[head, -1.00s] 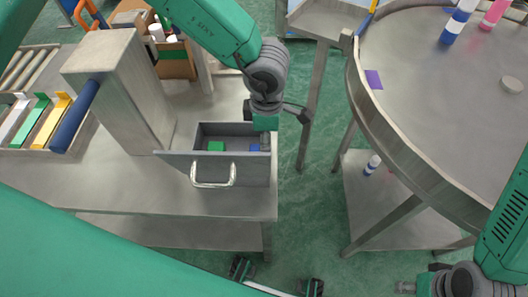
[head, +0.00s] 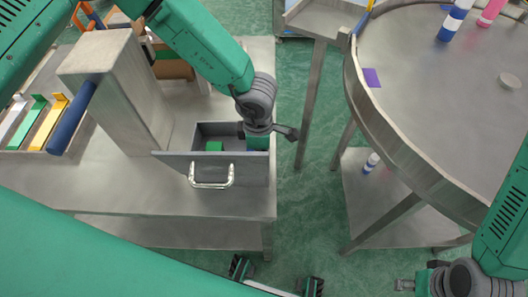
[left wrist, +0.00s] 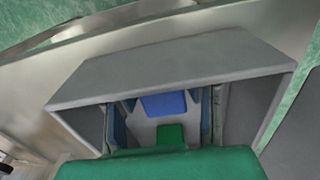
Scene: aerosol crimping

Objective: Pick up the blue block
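The blue block (left wrist: 165,104) lies in the open grey drawer (head: 172,166). In the head view my left gripper (head: 258,144) hides it. In the left wrist view my left gripper (left wrist: 165,115) is open inside the drawer. Its fingers stand on either side of the blue block, with gaps showing. A green block (left wrist: 170,134) lies in the drawer beside the blue one, nearer my gripper's green base in that view; it also shows in the head view (head: 214,146). My right gripper (head: 404,285) is at the bottom right, only partly visible; its fingers cannot be made out.
The drawer's walls are close around my left gripper, and its front has a metal handle (head: 211,183). A grey metal box (head: 125,95) stands left of it on the steel table (head: 110,195). A round steel table (head: 440,90) with bottles is at the right.

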